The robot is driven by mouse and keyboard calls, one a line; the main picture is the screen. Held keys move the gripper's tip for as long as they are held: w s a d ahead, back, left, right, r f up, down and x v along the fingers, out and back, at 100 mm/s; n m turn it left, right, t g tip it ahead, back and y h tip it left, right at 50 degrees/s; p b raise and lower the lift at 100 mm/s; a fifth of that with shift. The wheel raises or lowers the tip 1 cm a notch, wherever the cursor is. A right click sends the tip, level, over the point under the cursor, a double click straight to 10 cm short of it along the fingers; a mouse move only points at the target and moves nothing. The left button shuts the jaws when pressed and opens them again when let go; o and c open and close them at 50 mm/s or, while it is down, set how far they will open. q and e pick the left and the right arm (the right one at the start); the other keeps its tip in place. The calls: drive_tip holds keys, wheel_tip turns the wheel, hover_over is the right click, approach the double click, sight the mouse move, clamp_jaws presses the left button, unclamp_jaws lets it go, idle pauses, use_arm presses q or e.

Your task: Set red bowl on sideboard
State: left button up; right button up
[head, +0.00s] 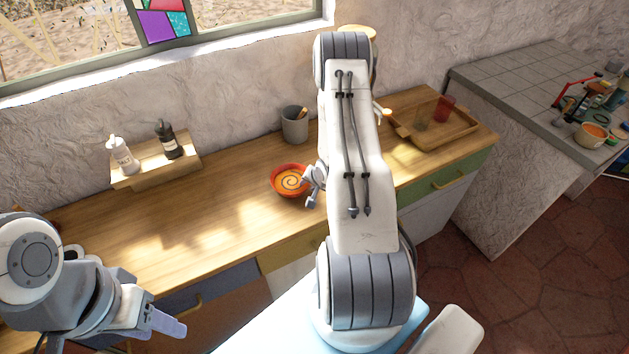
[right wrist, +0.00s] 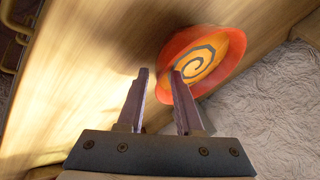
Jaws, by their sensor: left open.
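The red bowl (head: 291,181), with an orange and dark spiral inside, appears upright on the wooden sideboard (head: 221,197), near the middle. My right gripper (head: 312,187) is low at the bowl's right side. In the right wrist view my right gripper (right wrist: 159,72) has its fingers apart with nothing seen between them. One fingertip overlaps the rim of the red bowl (right wrist: 203,58); I cannot tell whether it touches. My left gripper (head: 168,325) is open and empty in front of the sideboard, at lower left. My right arm hides part of the sideboard.
A grey pot (head: 295,126) stands behind the bowl. A small wooden riser (head: 156,174) with a white bottle (head: 123,156) and a dark bottle (head: 168,140) is at left. A wooden tray (head: 446,138) with cups is at right. The wood left of the bowl is clear.

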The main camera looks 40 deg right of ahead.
drive_tip(key=b+v, duration=0.1)
drive_tip(key=v, duration=1)
drive_tip(key=w+a+r+n+g, duration=0.1)
drive_tip(key=a+r+n, duration=0.45)
drive_tip(key=a, duration=0.55)
drive_tip(key=a+r+n+g, duration=0.1)
drive_tip(key=a+r+n, duration=0.4)
drive_tip(key=a, duration=0.5)
drive_tip(key=s+a+r+n+g, duration=0.1)
drive_tip(key=s+a+r+n, duration=0.2)
drive_tip(key=s+a, duration=0.2)
drive_tip(key=s+a+r+n+g+y, duration=0.1)
drive_tip(key=s+a+r+n+g, duration=0.1)
drive_tip(key=s+a, duration=0.3)
drive_tip(key=s+a+r+n+g+y, duration=0.1)
drive_tip(key=s+a+r+n, duration=0.3)
drive_tip(key=s, duration=0.6)
drive_tip(key=shift+a+n, duration=0.35)
drive_tip(key=shift+a, duration=0.55)
drive_tip(key=shift+s, duration=0.1)
